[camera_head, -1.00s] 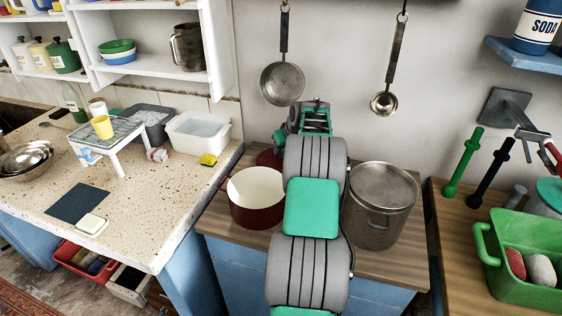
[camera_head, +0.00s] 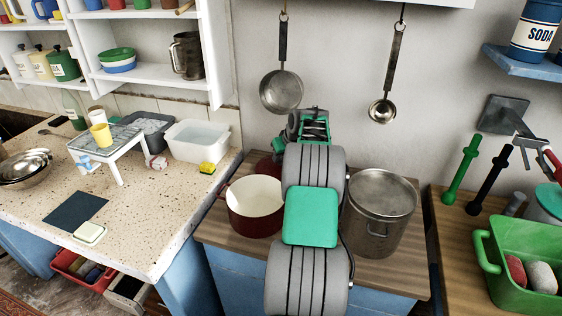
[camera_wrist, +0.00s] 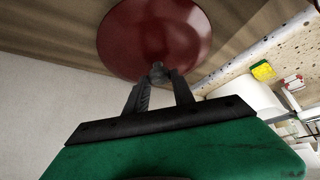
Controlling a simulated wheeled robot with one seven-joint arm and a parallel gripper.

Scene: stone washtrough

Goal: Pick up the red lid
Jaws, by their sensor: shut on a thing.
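The red lid (camera_wrist: 155,38) is a dark red disc with a dark knob, and fills the top middle of the wrist view. My gripper (camera_wrist: 158,80) is shut on the knob, one finger on each side. In the head view only a dark red sliver of the lid (camera_head: 267,166) shows behind the red pot, left of my arm. My arm hides the rest of it and the fingers there. I cannot tell whether the lid touches the counter.
The open red pot (camera_head: 254,208) with a pale inside stands left of my arm. A tall steel pot (camera_head: 379,215) stands close on the right. A pan (camera_head: 281,92) and a ladle (camera_head: 382,110) hang on the wall. The speckled counter (camera_head: 150,215) is left.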

